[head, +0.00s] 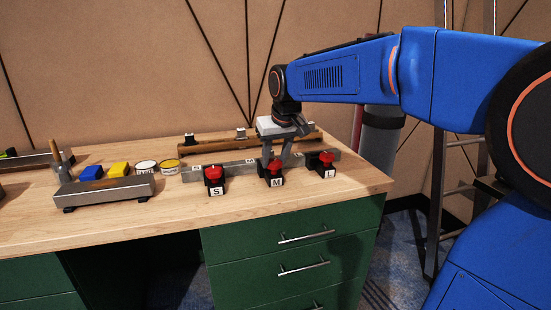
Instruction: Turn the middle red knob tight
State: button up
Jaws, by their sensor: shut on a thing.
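Three red knobs stand in a row near the front edge of the wooden workbench. The middle red knob (275,167) sits above a label marked M (277,182). The left red knob (213,173) has a label marked S, and the right red knob (327,159) has one that looks like L. My gripper (274,162) points down from above, with its fingers shut on the middle red knob. The fingers hide part of the knob. I cannot tell from this view how tight the knob is.
A metal bar (235,169) runs behind the knobs, with a brown rod (215,145) farther back. Green drawers (290,240) are below.

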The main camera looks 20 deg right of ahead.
jog(key=m, duration=0.2)
jog(key=m+h, duration=0.1)
jog(key=m, duration=0.1)
jog(key=m+h, duration=0.1)
jog(key=m, duration=0.1)
jog(key=shift+a, duration=0.25)
jog(key=m+g+h, duration=0.1)
jog(key=m, duration=0.2)
jog(key=m+g+h, duration=0.1)
jog(key=m, duration=0.2)
jog(key=shift+w+a, duration=0.15)
dwell(0.3)
jog(key=o, duration=1)
jog(key=shift+r, duration=0.1)
jog(key=v, duration=1.7)
jog(key=shift+a+r, duration=0.1)
jog(key=shift+a, duration=0.05)
